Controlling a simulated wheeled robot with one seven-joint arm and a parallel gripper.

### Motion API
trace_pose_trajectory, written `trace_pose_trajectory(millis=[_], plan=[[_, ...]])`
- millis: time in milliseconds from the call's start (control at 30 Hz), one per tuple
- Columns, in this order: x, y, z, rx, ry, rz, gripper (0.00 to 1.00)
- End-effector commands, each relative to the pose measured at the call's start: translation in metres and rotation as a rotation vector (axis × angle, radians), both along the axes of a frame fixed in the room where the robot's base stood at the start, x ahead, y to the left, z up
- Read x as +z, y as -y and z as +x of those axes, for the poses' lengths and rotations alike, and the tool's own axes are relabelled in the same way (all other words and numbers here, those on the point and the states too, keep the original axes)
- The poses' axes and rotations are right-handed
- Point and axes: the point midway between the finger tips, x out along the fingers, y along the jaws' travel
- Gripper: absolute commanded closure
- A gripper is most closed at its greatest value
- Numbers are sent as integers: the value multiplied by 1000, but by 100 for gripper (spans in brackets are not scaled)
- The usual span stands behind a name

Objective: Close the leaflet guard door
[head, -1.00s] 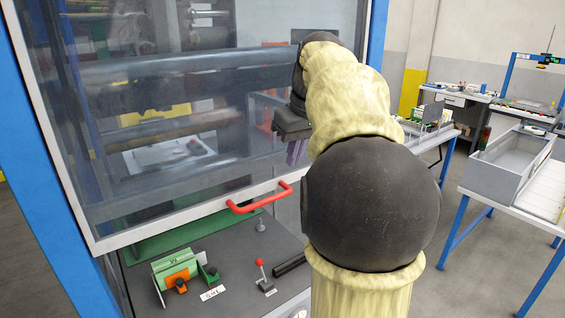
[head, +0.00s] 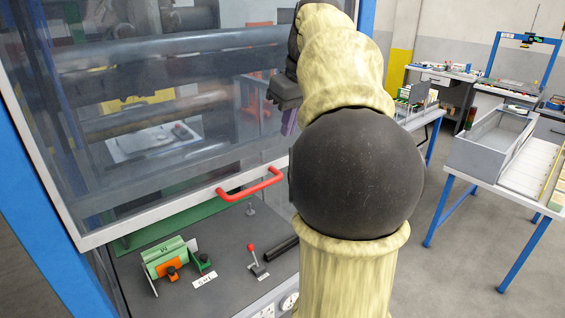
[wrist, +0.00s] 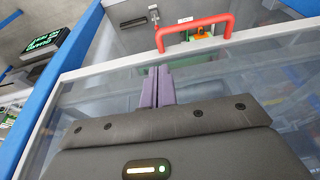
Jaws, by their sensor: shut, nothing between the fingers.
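The guard door is a clear panel in a pale frame (head: 160,207), with a red bar handle (head: 250,186) on its lower edge. It stands partly raised, with an opening under it. In the wrist view the red handle (wrist: 194,30) is at the top, beyond the fingertips. My gripper (wrist: 157,70) is shut and empty, its purple fingers together and pointing toward the door's lower edge. In the head view my gripper (head: 289,120) is above and right of the handle, apart from it. My arm partly hides the fingers and the door's right side.
Under the door, a grey deck (head: 215,300) carries a green and orange holder (head: 168,262) and a red-knobbed lever (head: 255,256). Blue posts flank the door. At the right, a blue-legged table holds a grey tray (head: 480,158). Open floor lies between the machine and that table.

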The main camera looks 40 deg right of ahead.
Motion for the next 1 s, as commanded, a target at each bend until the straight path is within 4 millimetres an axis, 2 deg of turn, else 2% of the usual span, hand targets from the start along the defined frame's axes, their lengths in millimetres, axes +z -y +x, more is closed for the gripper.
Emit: trace_pose_trajectory(millis=[300,533,700,1000], plan=[[-54,-2,16,0,-4,2,100],[-85,-4,18,-1,-2,1,100],[-96,-5,19,-1,-1,0,100],[-98,-5,19,-1,0,0,100]])
